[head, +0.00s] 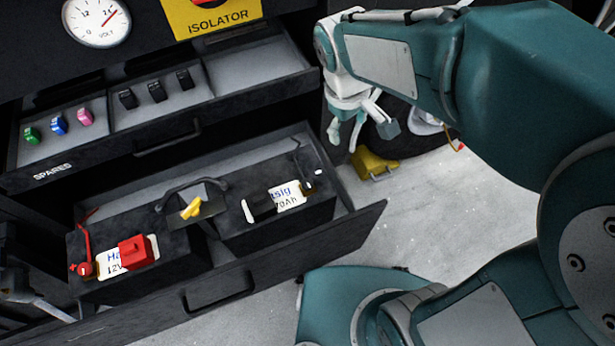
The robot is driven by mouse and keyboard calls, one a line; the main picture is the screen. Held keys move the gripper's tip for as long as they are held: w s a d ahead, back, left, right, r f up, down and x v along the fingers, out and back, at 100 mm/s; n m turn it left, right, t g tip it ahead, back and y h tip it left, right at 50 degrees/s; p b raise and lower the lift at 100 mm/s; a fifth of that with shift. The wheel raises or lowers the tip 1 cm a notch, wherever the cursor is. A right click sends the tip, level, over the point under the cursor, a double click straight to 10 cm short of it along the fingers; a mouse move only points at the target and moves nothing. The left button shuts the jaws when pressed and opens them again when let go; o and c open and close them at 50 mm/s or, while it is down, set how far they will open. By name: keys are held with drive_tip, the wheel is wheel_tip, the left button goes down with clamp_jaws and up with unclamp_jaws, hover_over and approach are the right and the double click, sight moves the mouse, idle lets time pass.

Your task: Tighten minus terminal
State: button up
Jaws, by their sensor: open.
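Two dark batteries sit in the open lower drawer (215,290): a left battery (90,240) and a right battery (285,222). A terminal with a dark lead (306,186) stands at the right end of the right battery and looks like the minus; no sign is readable there. A red terminal (84,269) with a red lead is at the far left. My gripper (347,137) hangs open and empty, beyond the drawer's right end and apart from the batteries. A dark block on my wrist partly hides its surroundings.
A yellow object (374,165) lies on the floor below my gripper. A yellow piece (191,208) sits between the batteries, near a dark handle. A red cap (134,252) and a black cap (261,207) lie on the batteries. The upper spares drawer (160,132) is open above.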

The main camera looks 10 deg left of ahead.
sight(307, 183)
drive_tip(key=a+f+n+g+h, duration=0.1)
drive_tip(key=a+f+n+h, duration=0.2)
drive_tip(key=a+f+n, duration=0.6)
drive_tip(key=f+m, duration=0.1)
drive_tip(key=f, duration=0.3)
drive_tip(key=s+f, duration=0.1)
drive_tip(key=f, duration=0.3)
drive_tip(key=d+f+m, duration=0.1)
drive_tip(key=f, duration=0.3)
drive_tip(key=shift+s+f+m, duration=0.15)
drive_tip(key=shift+f+m, duration=0.1)
drive_tip(key=shift+m, duration=0.05)
clamp_jaws()
